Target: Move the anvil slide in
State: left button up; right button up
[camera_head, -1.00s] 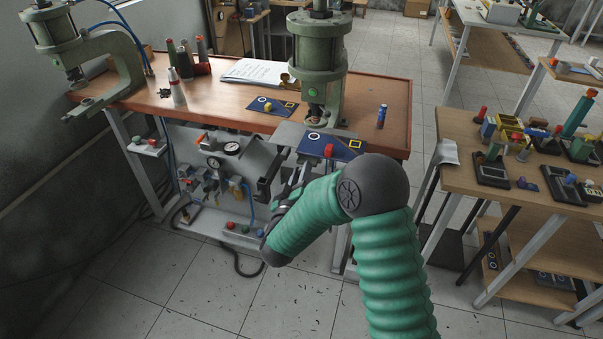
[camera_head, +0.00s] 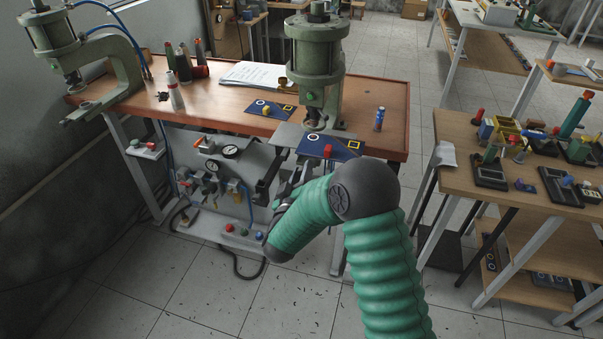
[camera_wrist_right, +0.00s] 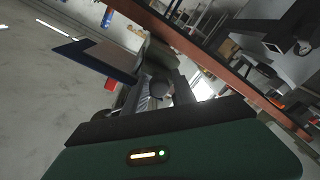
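The anvil slide (camera_head: 290,136) appears to be the grey plate sticking out under the nearer green press. A blue panel (camera_head: 338,147) with a red knob (camera_head: 328,149) and circle and square marks sits at its front. In the right wrist view, a dark blue-edged panel (camera_wrist_right: 92,60) and a red part (camera_wrist_right: 110,85) show at upper left. My left gripper is not in view.
The wooden bench (camera_head: 210,100) carries a second press (camera_head: 100,60) at left, bottles and papers. A panel with gauges (camera_head: 231,151) and hoses hangs under it, left of my gripper. A cluttered table (camera_head: 455,130) stands at right. Open floor lies in front.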

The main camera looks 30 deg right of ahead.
jog(key=shift+r, duration=0.1)
dwell(0.3)
jog(key=v, duration=1.6)
jog(key=shift+s+a, duration=0.25)
jog(key=shift+a, duration=0.1)
